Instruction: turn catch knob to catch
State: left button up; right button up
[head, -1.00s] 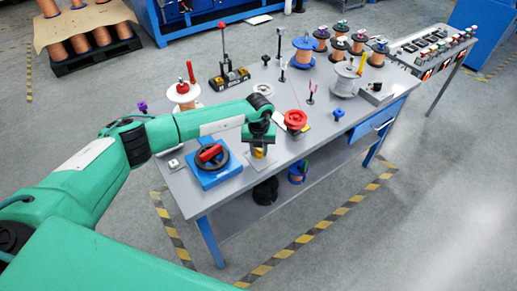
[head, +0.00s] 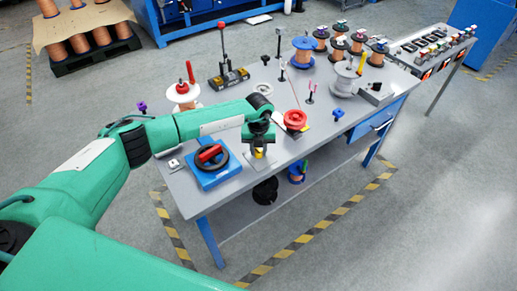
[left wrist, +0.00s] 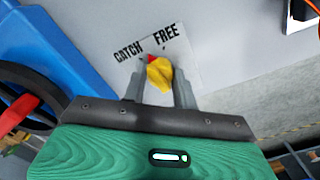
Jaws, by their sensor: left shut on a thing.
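The catch knob (left wrist: 160,74) is yellow with a red mark at its upper left tip. It sits on a white plate (left wrist: 188,58) printed CATCH on the left and FREE on the right. The red mark points upward, a little left, between the two words. My left gripper (left wrist: 160,90) is shut on the knob, with a grey finger on each side. In the head view my left gripper (head: 257,149) reaches down at the table's front edge, and only a bit of yellow shows below it. My right gripper is not in view.
A blue block with a black handwheel (head: 207,169) stands close to the left of my gripper. Several copper spools stand toward the table's back right. The grey table's (head: 210,215) front edge is near.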

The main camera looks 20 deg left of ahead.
pick_arm(q)
jog(key=shift+r, duration=0.1)
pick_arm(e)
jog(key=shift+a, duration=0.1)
pick_arm(q)
jog(key=o, duration=1)
jog(key=shift+c, duration=0.2)
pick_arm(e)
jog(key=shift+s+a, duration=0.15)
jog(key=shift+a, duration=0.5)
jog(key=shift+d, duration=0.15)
